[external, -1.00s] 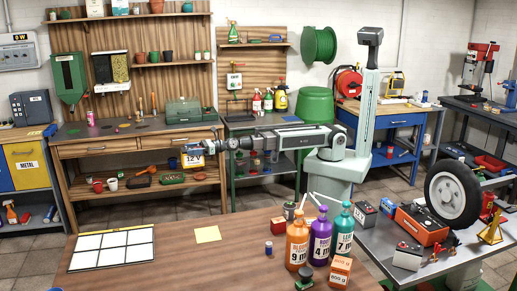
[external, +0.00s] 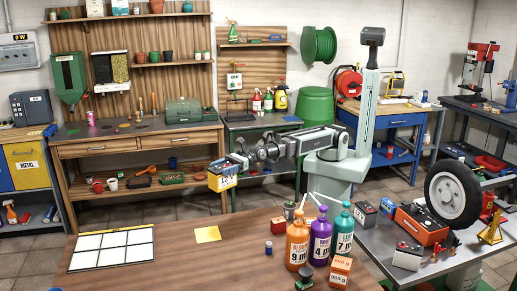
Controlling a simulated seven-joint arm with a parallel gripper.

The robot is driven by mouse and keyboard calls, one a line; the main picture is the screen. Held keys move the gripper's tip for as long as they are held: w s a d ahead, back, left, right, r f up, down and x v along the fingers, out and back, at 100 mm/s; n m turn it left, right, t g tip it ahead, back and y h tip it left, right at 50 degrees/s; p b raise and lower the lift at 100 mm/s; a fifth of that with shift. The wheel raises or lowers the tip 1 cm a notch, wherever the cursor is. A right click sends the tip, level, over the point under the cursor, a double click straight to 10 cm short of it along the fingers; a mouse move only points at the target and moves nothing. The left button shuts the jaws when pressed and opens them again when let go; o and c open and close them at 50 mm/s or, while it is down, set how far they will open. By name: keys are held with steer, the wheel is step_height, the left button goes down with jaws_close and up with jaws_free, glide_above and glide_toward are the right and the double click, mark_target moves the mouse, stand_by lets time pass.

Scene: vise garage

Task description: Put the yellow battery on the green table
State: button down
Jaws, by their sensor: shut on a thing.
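The yellow battery (external: 222,181) has a yellow body, a dark top and a 12V label. It hangs tilted in the air, in front of the wooden workbench's right end and beyond the near wooden table. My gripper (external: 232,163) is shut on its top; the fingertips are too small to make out. A green-framed table (external: 283,125) with a lower shelf stands at the back middle, behind my arm, which hides part of it. The battery is to its left and nearer the camera.
On the green-framed table stand red and yellow spray bottles (external: 268,100). A green bin (external: 315,105) stands to its right. The near wooden table (external: 170,262) holds bottles (external: 320,240) and a white grid panel (external: 112,248). A grey table (external: 375,240) at right is crowded.

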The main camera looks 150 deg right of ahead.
steer(key=w+a+r+n+y, duration=0.1)
steer(key=a+y, duration=0.2)
steer(key=a, duration=0.9)
steer(key=w+a+r+n+y, duration=0.1)
steer(key=w+a+n+y, duration=0.1)
steer(key=a, duration=0.9)
steer(key=shift+a+n+t+y, duration=0.3)
steer(key=shift+a+t+y, duration=0.1)
steer(key=shift+a+f+y, duration=0.25)
steer(key=shift+y, duration=0.05)
steer(key=shift+n, duration=0.3)
